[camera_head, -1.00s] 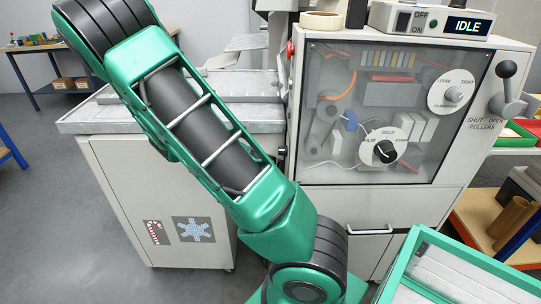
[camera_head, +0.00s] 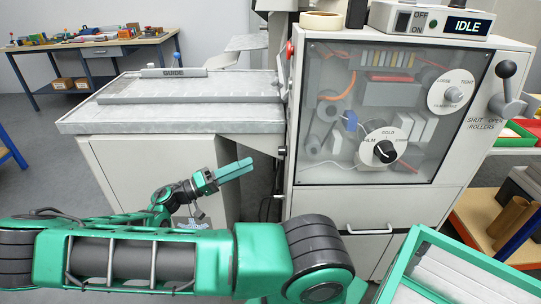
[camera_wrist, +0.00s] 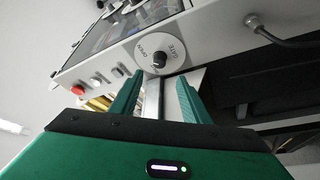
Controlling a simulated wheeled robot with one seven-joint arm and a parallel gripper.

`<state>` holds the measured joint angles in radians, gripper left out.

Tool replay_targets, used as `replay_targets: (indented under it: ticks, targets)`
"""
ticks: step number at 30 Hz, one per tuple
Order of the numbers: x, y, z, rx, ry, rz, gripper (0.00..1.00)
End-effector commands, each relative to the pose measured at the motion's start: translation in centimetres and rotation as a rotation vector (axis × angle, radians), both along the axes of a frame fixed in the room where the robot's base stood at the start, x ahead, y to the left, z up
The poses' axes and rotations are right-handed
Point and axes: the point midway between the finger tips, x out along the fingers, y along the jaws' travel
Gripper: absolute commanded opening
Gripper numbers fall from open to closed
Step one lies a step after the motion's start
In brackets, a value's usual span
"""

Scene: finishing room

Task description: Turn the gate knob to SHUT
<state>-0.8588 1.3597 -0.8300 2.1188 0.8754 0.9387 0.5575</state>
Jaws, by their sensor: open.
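The gate knob (camera_wrist: 159,59) is a small dark knob on a round white dial (camera_wrist: 148,43) in the wrist view. The dial's lettering seems to include GATE and OPEN; where the knob points is too small to tell. My gripper (camera_wrist: 160,88) is open and empty, and the knob shows beyond the gap between its fingertips, apart from them. In the head view my gripper (camera_head: 236,170) is low, left of the machine cabinet (camera_head: 365,205), fingers pointing right. I cannot make out the gate dial in the head view.
The cabinet front has a film/gold dial (camera_head: 384,150), a tightness dial (camera_head: 452,95) and a SHUT/OPEN rollers lever (camera_head: 507,88). The feed table (camera_head: 150,121) is above my gripper. A green-rimmed crate (camera_head: 470,255) stands front right.

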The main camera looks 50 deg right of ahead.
Motion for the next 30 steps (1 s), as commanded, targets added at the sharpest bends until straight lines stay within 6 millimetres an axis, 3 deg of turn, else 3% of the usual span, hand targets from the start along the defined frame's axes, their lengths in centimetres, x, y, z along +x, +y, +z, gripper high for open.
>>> replay_targets:
  ticks: [18,30]
  targets:
    - [-4.1,-7.9,2.0,-0.001,-0.001,-0.005,0.43]
    - [-4.7,-9.2,2.3,0.001,-0.001,-0.002,0.43]
